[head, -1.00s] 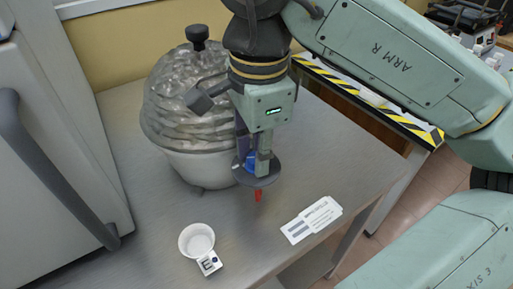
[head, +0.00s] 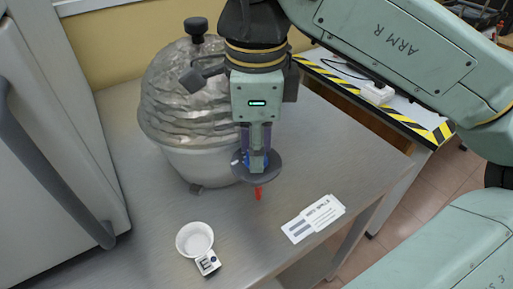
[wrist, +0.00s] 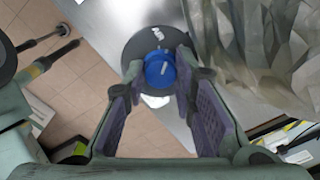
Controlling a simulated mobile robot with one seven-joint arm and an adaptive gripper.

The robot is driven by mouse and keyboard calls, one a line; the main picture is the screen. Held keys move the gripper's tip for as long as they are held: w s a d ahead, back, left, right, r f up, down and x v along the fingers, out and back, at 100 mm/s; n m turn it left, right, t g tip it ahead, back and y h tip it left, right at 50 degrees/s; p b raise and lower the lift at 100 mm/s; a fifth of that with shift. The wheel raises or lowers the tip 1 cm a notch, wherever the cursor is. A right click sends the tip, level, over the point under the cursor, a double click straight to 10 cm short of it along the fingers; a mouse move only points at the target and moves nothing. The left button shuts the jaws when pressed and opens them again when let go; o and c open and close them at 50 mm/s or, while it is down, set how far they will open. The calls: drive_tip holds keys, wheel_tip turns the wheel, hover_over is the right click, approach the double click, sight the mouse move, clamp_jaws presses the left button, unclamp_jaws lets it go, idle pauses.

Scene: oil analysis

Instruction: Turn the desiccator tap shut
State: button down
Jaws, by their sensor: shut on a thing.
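The desiccator (head: 185,95) is a grey, crinkled glassy dome on a pale bowl, with a black knob on top, standing on the steel bench. A dark round disc (head: 268,172) with a red tip below it shows at its right front. The blue tap knob (wrist: 160,70) has a white mark and sits over the dark disc (wrist: 137,48) in the wrist view. My gripper (head: 257,163) points down from above and is shut on the blue knob, one finger on each side. In the head view the fingers hide most of the knob.
A white cup (head: 195,236) and a small labelled block (head: 208,263) stand at the front of the bench. Printed cards (head: 313,218) lie to the right, near the edge. A grey cabinet (head: 45,130) borders the left. Bare bench lies between cup and cards.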

drive_tip(key=m+b, duration=0.1)
drive_tip(key=m, duration=0.2)
drive_tip(key=shift+m, duration=2.2)
drive_tip(key=shift+r, duration=0.1)
drive_tip(key=c, duration=1.6)
unclamp_jaws()
